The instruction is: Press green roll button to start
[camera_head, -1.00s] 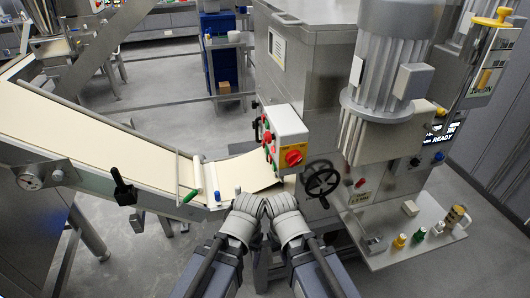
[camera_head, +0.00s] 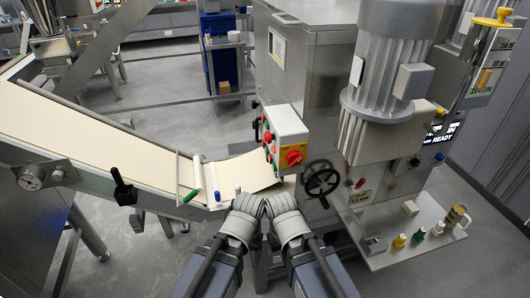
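A white and grey control box (camera_head: 288,125) is mounted on the machine at the centre. Its left face has several small buttons (camera_head: 267,137), mostly red; a green one is too small to make out surely. Its front carries a red rotary switch on a yellow plate (camera_head: 293,158). My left gripper (camera_head: 247,208) and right gripper (camera_head: 283,206) are side by side below the box, close together and apart from it. Both point away from me and look empty; their finger gaps are not clear.
A conveyor (camera_head: 90,130) with a pale dough sheet runs in from the left towards the machine. A black handwheel (camera_head: 321,180) is right of the grippers. A shelf (camera_head: 390,257) with small bottles stands at the lower right. A large motor (camera_head: 385,75) rises above it.

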